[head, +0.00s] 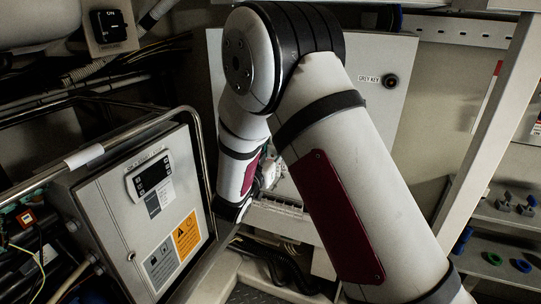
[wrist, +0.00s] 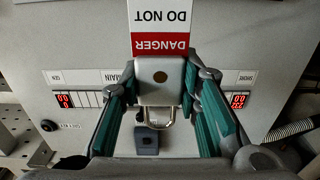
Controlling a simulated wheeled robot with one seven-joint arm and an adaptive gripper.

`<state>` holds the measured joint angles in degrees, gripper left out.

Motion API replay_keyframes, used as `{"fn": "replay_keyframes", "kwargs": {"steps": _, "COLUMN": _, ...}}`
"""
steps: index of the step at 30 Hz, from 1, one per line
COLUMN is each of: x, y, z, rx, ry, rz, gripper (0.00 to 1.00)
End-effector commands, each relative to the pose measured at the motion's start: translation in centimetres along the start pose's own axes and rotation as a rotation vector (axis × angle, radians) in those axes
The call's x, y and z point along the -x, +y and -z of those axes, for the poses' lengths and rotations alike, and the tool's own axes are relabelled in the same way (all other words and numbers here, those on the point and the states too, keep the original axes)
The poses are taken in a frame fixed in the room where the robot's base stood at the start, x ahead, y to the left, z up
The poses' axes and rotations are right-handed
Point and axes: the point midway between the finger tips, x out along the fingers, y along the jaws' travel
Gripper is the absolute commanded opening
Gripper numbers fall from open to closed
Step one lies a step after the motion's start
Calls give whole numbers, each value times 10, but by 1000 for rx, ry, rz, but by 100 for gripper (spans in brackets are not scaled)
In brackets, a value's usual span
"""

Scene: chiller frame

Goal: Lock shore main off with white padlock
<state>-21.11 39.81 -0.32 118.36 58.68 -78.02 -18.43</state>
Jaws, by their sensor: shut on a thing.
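In the wrist view my gripper (wrist: 160,98) is shut on a white padlock (wrist: 160,74), with a teal finger on each side of its body. The metal shackle (wrist: 155,117) points down in the picture, near a dark grey block (wrist: 147,141) on the panel (wrist: 75,105). I cannot tell whether the shackle passes through anything or is closed. The panel's upside-down lettering includes MAIN and what looks like SHORE; the padlock and fingers hide the panel's middle. In the head view my arm covers most of this area.
A red and white DANGER DO NOT tag (wrist: 160,30) shows beyond the padlock. Red displays (wrist: 238,101) flank it. In the head view, a grey control box (head: 120,215) with a tube rail stands left, and a shelf (head: 500,218) with small coloured items stands right.

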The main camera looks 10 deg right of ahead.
Motion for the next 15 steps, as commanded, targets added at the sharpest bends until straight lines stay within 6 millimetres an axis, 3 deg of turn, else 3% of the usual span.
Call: {"fn": "replay_keyframes", "kwargs": {"steps": 15, "x": -29, "y": 0, "z": -2, "rx": -3, "ry": 3, "rz": 0, "gripper": 0}}
